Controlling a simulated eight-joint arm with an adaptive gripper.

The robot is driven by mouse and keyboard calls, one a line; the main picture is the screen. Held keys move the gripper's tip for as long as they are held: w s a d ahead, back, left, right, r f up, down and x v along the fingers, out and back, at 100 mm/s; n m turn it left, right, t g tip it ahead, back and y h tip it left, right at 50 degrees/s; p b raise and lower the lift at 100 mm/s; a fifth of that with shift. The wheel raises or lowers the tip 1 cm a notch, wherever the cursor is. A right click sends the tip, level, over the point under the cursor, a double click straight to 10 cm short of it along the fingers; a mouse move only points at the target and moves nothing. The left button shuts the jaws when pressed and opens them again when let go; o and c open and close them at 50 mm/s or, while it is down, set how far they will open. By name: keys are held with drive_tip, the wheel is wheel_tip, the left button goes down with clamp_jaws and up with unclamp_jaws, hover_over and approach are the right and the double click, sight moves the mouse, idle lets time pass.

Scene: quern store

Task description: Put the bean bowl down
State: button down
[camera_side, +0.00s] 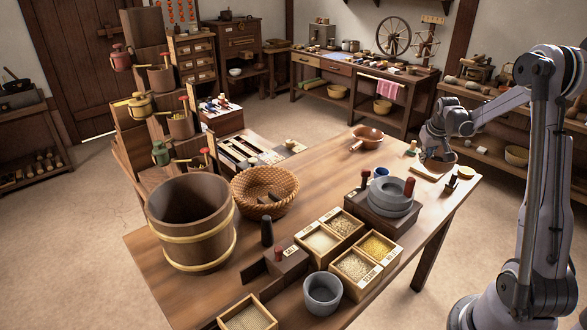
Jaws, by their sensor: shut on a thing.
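My gripper (435,149) is at the far right end of the wooden table (310,200), pointing down. It is shut on a brown bowl (446,165), which I take to be the bean bowl. The gripper hides much of the bowl, and its contents cannot be made out. The bowl is over or beside a pale flat board (424,174). I cannot tell whether the bowl touches the board or the table.
A reddish-brown pan (368,140) is left of my gripper. A small dark-and-tan item (452,183) and a grey quern (390,197) stand nearer. Boxes of grain (355,266), a wicker basket (283,203) and a large bucket (203,226) fill the table's front and left. The table's middle is clear.

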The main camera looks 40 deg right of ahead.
drive_tip(key=shift+m, duration=0.4)
drive_tip(key=s, duration=0.1)
drive_tip(key=s+d, duration=0.1)
drive_tip(key=s, duration=0.1)
drive_tip(key=s+d, duration=0.1)
drive_tip(key=s, duration=0.1)
drive_tip(key=shift+w+a+f, duration=0.45)
drive_tip(key=shift+w+f, duration=1.35)
drive_tip(key=shift+f, duration=0.05)
drive_tip(key=shift+w+a+f, duration=0.5)
drive_tip(key=shift+w+f, duration=1.3)
drive_tip(key=shift+w+a+f, duration=0.45)
drive_tip(key=shift+w+f, duration=1.35)
drive_tip(key=shift+f, duration=0.05)
drive_tip(key=shift+f, duration=0.15)
drive_tip(key=c, duration=1.5)
unclamp_jaws()
